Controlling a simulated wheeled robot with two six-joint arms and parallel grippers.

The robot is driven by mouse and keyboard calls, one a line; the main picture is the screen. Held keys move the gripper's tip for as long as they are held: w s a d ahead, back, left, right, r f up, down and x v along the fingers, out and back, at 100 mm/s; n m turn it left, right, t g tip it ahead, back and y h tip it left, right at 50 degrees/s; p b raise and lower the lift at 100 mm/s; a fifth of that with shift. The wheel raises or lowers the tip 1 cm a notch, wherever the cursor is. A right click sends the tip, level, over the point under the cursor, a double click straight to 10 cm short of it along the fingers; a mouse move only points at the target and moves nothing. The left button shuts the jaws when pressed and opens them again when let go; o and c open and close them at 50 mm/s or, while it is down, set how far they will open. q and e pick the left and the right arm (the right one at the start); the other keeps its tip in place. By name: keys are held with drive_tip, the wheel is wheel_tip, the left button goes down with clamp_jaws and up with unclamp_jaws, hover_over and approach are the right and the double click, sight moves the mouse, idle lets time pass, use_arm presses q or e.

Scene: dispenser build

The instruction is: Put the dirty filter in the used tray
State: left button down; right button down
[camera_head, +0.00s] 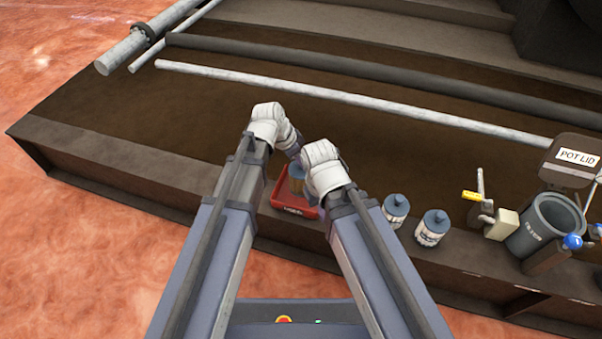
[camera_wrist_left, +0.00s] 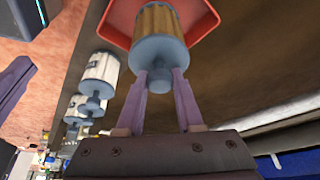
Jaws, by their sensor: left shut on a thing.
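The dirty filter, brown with blue-grey end caps, shows in the left wrist view (camera_wrist_left: 157,22) and partly in the head view (camera_head: 296,171). My left gripper (camera_wrist_left: 160,77) is shut on the knob of its near cap. The red used tray (camera_head: 277,199) lies near the ledge's front edge, partly hidden by my arms. It also shows in the left wrist view (camera_wrist_left: 207,22) behind the filter. The filter is over or inside the tray; I cannot tell whether it touches the floor of it. My right gripper is hidden behind its own wrist.
Two white canisters with blue-grey caps, one nearer (camera_head: 396,209) and one farther right (camera_head: 432,229), stand right of the tray. A pale pipe (camera_head: 350,100) runs behind. The ledge left of my arms is clear.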

sight(299, 167)
use_arm(q)
drive_tip(key=shift+f+b, duration=1.8)
drive_tip(key=shift+f, duration=0.1)
drive_tip(key=shift+f, duration=0.15)
drive_tip(key=c, duration=0.5)
unclamp_jaws()
drive_tip(key=shift+c, duration=0.2)
drive_tip(key=shift+r, duration=0.2)
